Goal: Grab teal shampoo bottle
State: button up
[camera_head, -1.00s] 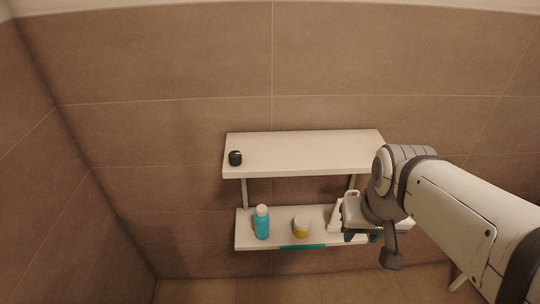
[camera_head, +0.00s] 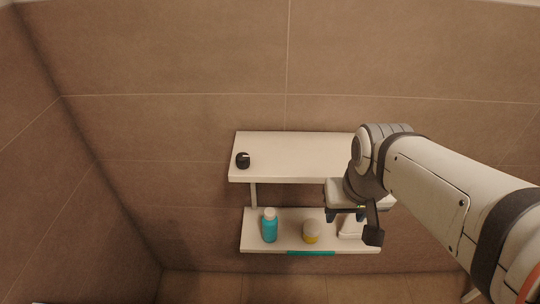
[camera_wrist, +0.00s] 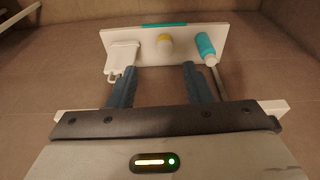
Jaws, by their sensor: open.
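The teal shampoo bottle (camera_head: 270,226) with a white cap stands upright at the left end of the lower white shelf (camera_head: 256,246). In the wrist view the bottle (camera_wrist: 205,45) is at the upper right, beyond the right finger. My gripper (camera_head: 346,215) is open and empty. In the head view it is to the right of the bottle, in front of the shelf's right part. In the wrist view its two dark fingers (camera_wrist: 155,80) point at the shelf, apart from the bottle.
A yellow and white jar (camera_head: 311,232) stands right of the bottle. A white container (camera_head: 351,227) is at the shelf's right, partly hidden by my gripper. The upper shelf (camera_head: 290,152) holds a small black item (camera_head: 243,160). A teal strip (camera_head: 311,253) lies along the lower shelf's front edge.

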aim_at(269, 221)
jog(key=o, duration=0.5)
jog(key=shift+m+h, duration=0.4)
jog(key=w+a+f+b, duration=0.1)
jog(key=a+f+b, duration=0.1)
jog(key=f+b, duration=0.2)
jog(key=w+a+f+b, duration=0.1)
jog(key=a+f+b, duration=0.1)
jog(key=f+b, duration=0.2)
jog(key=w+a+f+b, duration=0.1)
jog(key=a+f+b, duration=0.1)
jog(key=f+b, duration=0.2)
jog(key=shift+a+f+b, duration=0.25)
jog(key=shift+f+b, duration=0.05)
jog(key=shift+f, duration=0.4)
jog(key=shift+o, duration=0.2)
jog(key=w+a+f+m+t+b, duration=0.1)
jog(key=w+a+f+t+b, duration=0.1)
jog(key=a+f+b, duration=1)
jog(key=w+d, duration=0.1)
jog(key=w, duration=0.2)
jog(key=w+d, duration=0.1)
jog(key=w, duration=0.3)
jog(key=w+d+b, duration=0.1)
jog(key=w, duration=0.3)
jog(key=shift+w+d+f, duration=0.1)
jog(key=shift+w+f, duration=0.05)
jog(key=shift+f, duration=0.15)
jog(key=shift+b+x, duration=0.85)
jog(key=shift+x, duration=1.6)
